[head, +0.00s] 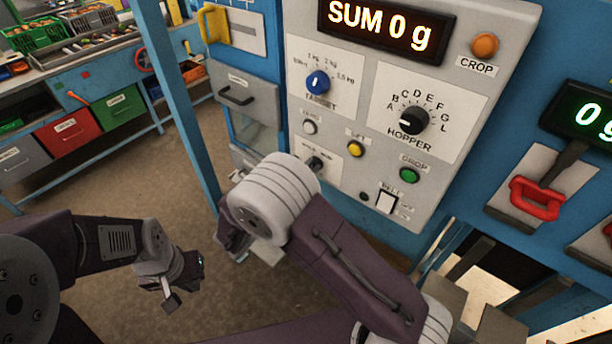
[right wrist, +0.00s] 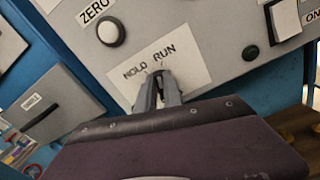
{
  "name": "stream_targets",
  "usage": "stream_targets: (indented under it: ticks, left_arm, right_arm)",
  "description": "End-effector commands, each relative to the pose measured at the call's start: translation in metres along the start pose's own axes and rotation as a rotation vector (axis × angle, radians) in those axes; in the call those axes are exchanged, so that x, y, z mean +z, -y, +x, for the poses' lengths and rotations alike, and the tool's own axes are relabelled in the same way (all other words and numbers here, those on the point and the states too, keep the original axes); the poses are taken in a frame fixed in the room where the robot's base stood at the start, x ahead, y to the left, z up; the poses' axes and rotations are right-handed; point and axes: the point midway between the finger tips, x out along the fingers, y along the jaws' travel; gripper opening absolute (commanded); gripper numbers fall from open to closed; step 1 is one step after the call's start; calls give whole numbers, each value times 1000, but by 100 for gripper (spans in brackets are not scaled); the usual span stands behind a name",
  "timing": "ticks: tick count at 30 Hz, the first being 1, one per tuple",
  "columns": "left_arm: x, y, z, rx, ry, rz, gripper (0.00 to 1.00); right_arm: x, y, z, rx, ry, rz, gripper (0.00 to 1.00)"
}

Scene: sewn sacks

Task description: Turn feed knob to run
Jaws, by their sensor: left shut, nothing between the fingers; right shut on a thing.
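The feed knob sits on a white plate (right wrist: 188,62) of the grey control panel (head: 455,75); the plate reads HOLD and RUN in the right wrist view. My right gripper (right wrist: 160,82) is shut on the knob, and its fingers hide most of it, so I cannot tell which way the knob points. In the head view my right wrist covers the left part of this plate, and only a small dark piece shows there. My left gripper (head: 183,285) is shut and empty, low on the left over the floor, away from the panel.
Near the feed plate are a white ZERO button (head: 309,127), a yellow button (head: 355,149), a green DROP button (head: 409,175), a blue TARGET knob (head: 318,82) and a black HOPPER knob (head: 413,119). A blue post (head: 175,95) stands left. The floor beside it is clear.

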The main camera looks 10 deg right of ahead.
Motion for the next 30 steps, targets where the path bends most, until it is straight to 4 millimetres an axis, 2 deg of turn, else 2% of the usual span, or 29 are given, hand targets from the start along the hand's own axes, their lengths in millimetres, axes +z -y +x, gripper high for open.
stream_targets:
  ticks: [3,11,30]
  left_arm:
    - [1,0,13,0,0,0,0]
    - [2,0,24,0,0,0,0]
    - [3,0,27,0,0,0,0]
  right_arm:
    - [-3,2,1,-2,1,75,0]
    - [-2,2,1,-1,1,189,0]
    - [1,1,1,0,1,240,0]
